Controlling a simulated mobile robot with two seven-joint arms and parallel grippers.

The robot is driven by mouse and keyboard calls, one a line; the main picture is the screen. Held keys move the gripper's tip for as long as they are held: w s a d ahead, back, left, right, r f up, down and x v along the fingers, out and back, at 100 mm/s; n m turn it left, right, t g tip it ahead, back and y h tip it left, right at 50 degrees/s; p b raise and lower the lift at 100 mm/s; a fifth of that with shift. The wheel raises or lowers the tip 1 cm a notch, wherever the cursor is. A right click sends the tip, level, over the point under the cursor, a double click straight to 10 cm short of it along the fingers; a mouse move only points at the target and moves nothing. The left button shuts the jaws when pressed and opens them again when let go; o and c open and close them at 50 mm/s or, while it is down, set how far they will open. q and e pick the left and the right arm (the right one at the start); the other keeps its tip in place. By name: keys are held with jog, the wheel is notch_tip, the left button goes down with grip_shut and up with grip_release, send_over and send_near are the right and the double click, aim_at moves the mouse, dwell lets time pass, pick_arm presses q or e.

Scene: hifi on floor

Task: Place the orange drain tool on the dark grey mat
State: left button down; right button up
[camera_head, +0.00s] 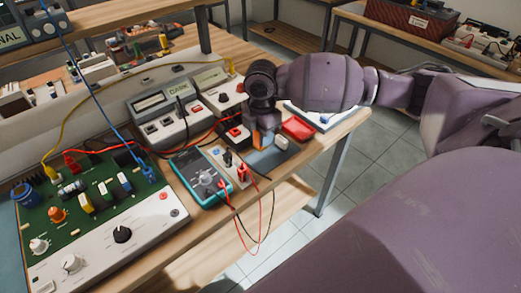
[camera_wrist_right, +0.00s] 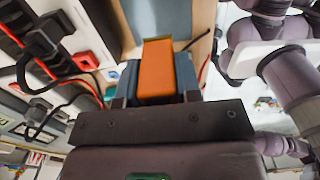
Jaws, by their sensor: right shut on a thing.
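My right gripper (camera_head: 264,124) is shut on the orange drain tool (camera_head: 262,140), over the wooden bench near its right end. In the right wrist view the orange drain tool (camera_wrist_right: 157,68) sits between the two fingers of the gripper (camera_wrist_right: 154,88) and points away from the palm. A flat blue-grey mat (camera_head: 261,163) shows just below the tool; it may be the mat of the task. It also shows past the tool in the wrist view (camera_wrist_right: 158,17). I cannot tell whether the tool touches it. My left gripper is not in view.
A red tray (camera_head: 298,129) lies right of the gripper. A teal multimeter (camera_head: 201,178), a panel with red and black leads (camera_head: 228,166) and grey bench instruments (camera_head: 168,118) stand close on the left. A green circuit board (camera_head: 90,205) lies farther left.

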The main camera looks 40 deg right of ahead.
jog(key=shift+f, duration=0.4)
notch_tip(320, 180, down, 5)
jog(key=shift+r+b, duration=0.1)
jog(key=shift+b, duration=0.4)
jog(key=shift+f, duration=0.25)
jog(key=shift+r, duration=0.1)
jog(key=o, duration=0.8)
jog(key=shift+o, duration=0.6)
